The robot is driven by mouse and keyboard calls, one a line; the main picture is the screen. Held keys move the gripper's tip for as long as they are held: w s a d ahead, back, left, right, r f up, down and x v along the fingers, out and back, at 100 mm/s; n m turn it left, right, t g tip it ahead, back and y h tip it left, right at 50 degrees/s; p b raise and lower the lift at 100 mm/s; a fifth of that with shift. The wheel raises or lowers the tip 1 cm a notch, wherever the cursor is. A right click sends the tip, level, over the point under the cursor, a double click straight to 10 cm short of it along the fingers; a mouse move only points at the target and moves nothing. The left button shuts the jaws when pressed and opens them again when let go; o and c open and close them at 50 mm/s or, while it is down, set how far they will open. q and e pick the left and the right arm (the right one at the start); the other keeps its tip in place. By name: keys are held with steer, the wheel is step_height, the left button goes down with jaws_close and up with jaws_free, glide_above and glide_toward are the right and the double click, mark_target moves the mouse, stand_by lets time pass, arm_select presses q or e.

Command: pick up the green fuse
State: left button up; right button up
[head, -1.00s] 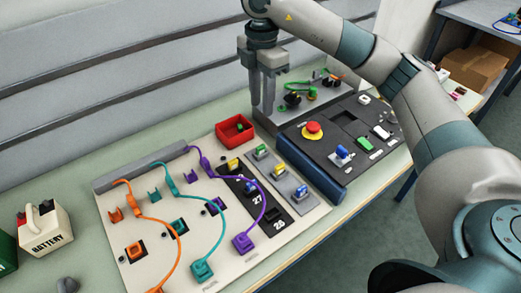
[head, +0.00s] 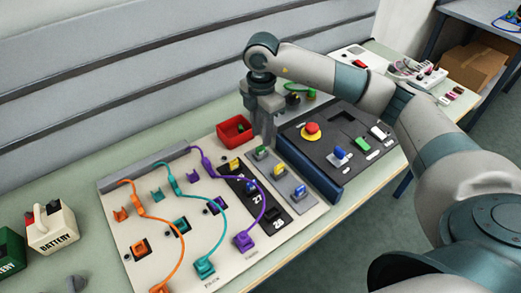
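A small green fuse (head: 261,152) stands in the top slot of a grey holder plate (head: 282,181), above a yellow one and a blue one. My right gripper (head: 268,143) points down just above and beside this green fuse, at the plate's upper end. Its fingers look apart with nothing seen between them, and I see no contact with the fuse. Another small green piece (head: 240,128) lies in the red tray (head: 234,139). My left gripper is not in view.
A dark console with a red button (head: 312,129) stands right of the plate. The board with orange, teal (head: 204,266) and purple cables lies to the left. A battery (head: 50,232) stands at the far left. A strip of table in front is clear.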

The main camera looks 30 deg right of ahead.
mark_target(261, 147)
steer(key=shift+w+f+p, duration=0.15)
steer(key=shift+f+p, duration=0.45)
steer(key=shift+p, duration=0.05)
steer(key=f+p, duration=0.1)
steer(key=f, duration=0.2)
steer(key=shift+w, duration=0.2)
steer(key=shift+f, duration=0.5)
jaws_close()
